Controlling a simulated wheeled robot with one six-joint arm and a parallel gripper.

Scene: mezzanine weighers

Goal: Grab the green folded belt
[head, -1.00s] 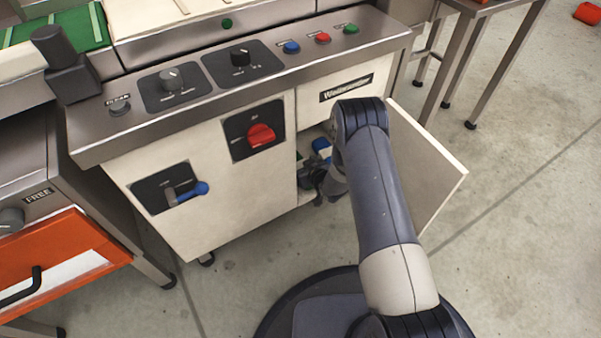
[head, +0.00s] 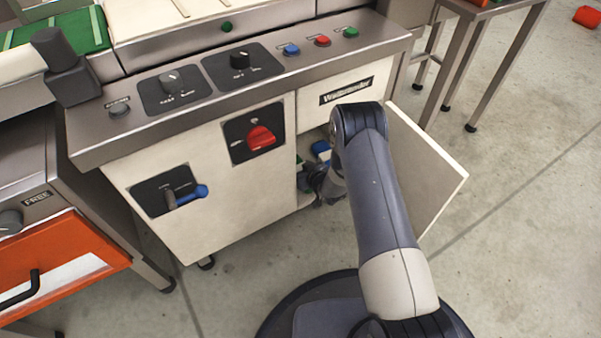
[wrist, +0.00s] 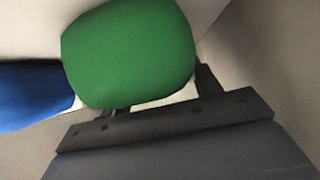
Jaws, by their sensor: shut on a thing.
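The green folded belt (wrist: 130,52) fills the upper middle of the wrist view as a rounded green shape. My gripper (wrist: 157,92) is shut on it, with a dark finger on either side; the fingertips are mostly hidden by the belt. In the head view my gripper (head: 315,178) is inside the open cabinet under the control panel, largely hidden by my arm. Only a small bit of green shows beside it there.
A blue item (wrist: 34,95) lies left of the belt, close against it; it also shows in the head view (head: 321,149). The cabinet door (head: 428,165) stands open to the right of my arm. An orange drawer (head: 60,265) is at left.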

